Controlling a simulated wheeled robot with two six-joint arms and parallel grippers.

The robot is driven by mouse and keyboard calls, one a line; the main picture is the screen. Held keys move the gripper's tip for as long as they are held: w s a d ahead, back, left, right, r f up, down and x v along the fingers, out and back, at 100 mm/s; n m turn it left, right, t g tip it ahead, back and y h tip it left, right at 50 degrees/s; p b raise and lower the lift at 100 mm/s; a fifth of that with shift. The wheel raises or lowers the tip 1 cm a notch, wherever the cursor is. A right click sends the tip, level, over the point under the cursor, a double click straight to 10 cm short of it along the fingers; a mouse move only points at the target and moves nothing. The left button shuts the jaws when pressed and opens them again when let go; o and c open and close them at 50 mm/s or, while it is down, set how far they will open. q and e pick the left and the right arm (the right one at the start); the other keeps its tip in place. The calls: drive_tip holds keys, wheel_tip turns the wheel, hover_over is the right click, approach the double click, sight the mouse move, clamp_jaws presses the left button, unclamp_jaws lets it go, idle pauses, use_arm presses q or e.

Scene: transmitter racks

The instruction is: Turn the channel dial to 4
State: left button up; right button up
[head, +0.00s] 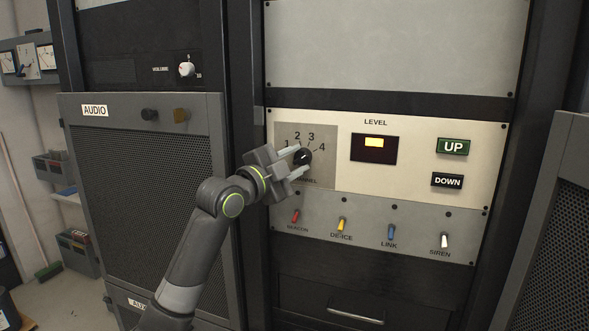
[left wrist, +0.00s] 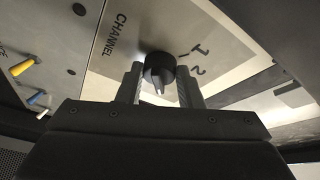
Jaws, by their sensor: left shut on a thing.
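The channel dial (head: 302,157) is a round black knob on a grey plate with the numbers 1, 2, 3 and 4 around its upper side. My left gripper (head: 297,160) reaches it from the left, with a finger on either side of the knob. In the left wrist view, the dial (left wrist: 159,68) sits between the two fingertips (left wrist: 160,80), shut on it. My right gripper is out of view.
Below is a row of coloured toggle switches, including DE-ICE (head: 342,224). The AUDIO rack (head: 150,180) stands at left.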

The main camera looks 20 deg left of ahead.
use_arm(q)
drive_tip(key=shift+m+g, duration=0.4)
drive_tip(key=shift+m, duration=0.5)
drive_tip(key=o, duration=1)
drive_tip(key=shift+r, duration=0.1)
drive_tip(key=shift+s, duration=0.1)
drive_tip(key=shift+b+v, duration=2.5)
drive_tip(key=shift+v, duration=6.15)
